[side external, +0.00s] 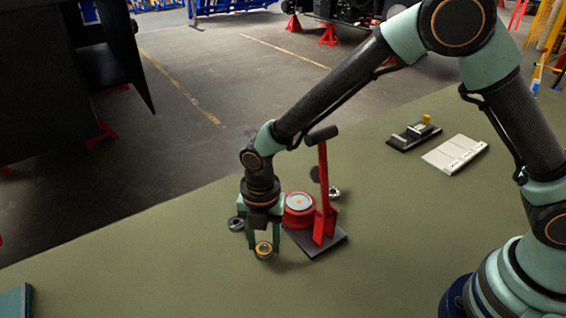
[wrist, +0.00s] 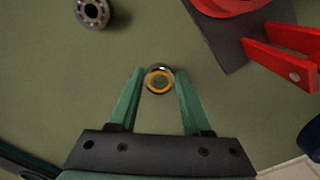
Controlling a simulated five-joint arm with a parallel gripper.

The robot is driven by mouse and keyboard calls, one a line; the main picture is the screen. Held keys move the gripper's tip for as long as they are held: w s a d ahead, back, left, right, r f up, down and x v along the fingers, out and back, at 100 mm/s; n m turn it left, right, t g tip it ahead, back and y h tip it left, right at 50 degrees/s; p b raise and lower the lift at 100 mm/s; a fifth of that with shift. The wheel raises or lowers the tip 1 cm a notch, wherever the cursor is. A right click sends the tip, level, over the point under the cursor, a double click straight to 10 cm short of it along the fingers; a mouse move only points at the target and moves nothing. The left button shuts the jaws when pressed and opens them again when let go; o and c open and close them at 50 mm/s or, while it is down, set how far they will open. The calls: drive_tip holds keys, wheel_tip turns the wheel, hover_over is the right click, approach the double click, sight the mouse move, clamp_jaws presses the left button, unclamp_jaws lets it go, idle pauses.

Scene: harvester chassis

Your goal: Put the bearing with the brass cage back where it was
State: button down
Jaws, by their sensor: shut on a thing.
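The bearing with the brass cage (side external: 264,249) is a small ring with a gold-coloured inner band and a dark rim. It sits between the green fingers of my gripper (side external: 262,246), low at the bench top. In the wrist view the bearing (wrist: 159,79) is between the two fingertips (wrist: 158,84), which are shut on it. I cannot tell whether it touches the bench. A grey bearing (side external: 236,224) lies behind and left of my gripper, and it also shows at the top left of the wrist view (wrist: 92,13). Another grey bearing (side external: 334,193) lies beyond the red press.
A red press (side external: 324,215) with a dark base plate (side external: 330,242) and a round red part (side external: 299,209) stands just right of my gripper.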

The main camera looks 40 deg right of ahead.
sight(264, 246)
drive_tip(key=shift+f, duration=0.65)
drive_tip(key=shift+f, duration=0.15)
drive_tip(key=shift+c, duration=1.8)
unclamp_jaws()
wheel_tip(264, 246, up, 12)
drive_tip(key=shift+r, duration=0.25)
